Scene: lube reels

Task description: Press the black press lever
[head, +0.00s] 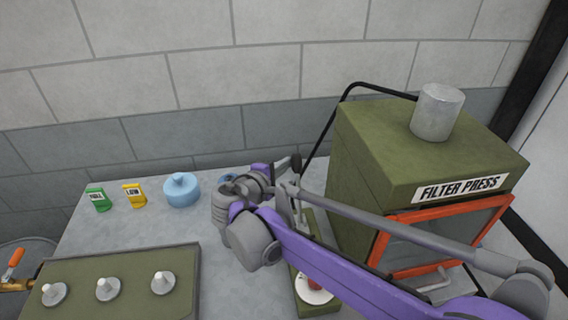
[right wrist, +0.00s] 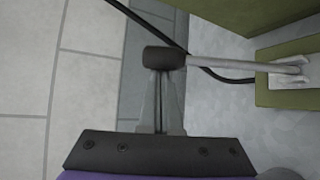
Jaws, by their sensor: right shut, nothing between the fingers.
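The press lever is a grey rod with a black knob. In the right wrist view its knob (right wrist: 163,59) lies right at my fingertips, and the rod runs right to a white bracket (right wrist: 286,74) on a green base. In the head view the dark knob (head: 296,161) shows just right of my right gripper (head: 284,167), partly crowded by my arm. My right gripper is shut and empty; its tips (right wrist: 162,76) meet or nearly meet the knob, and I cannot tell if they touch. My left gripper is not in view.
The green filter press (head: 375,165) with an orange-framed window and a metal cylinder (head: 437,111) on top stands at right. A black hose (head: 345,95) runs behind it. Blue (head: 182,190), yellow (head: 134,195) and green (head: 97,199) items and a pegged tray (head: 125,268) are at left.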

